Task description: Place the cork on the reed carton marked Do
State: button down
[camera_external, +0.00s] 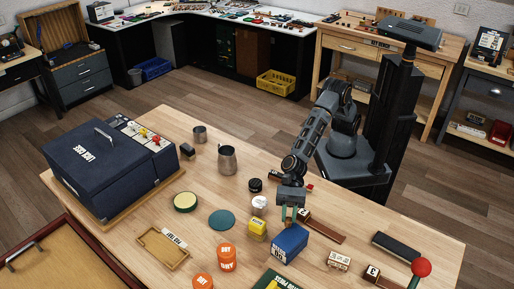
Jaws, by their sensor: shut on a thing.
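My gripper (291,214) points down just above the carton's back edge. Its greenish fingers are shut on a small brownish thing, which appears to be the cork; the fingers mostly hide it. I cannot tell whether it touches the carton's top.
A yellow box (257,227) and a white-lidded jar (259,203) stand close left of the carton. A brown strip (324,228) lies to its right. An orange jar (227,258), a teal disc (222,220) and a metal pitcher (227,160) stand further left.

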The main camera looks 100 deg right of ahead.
jog(key=shift+f, duration=0.2)
jog(key=c, duration=1)
grip_release()
jog(key=shift+r, duration=0.1)
jog(key=shift+d+r, duration=0.2)
jog(key=shift+r, duration=0.05)
jog(key=v, duration=1.1)
jog(key=shift+s+d, duration=0.15)
jog(key=shift+d, duration=0.15)
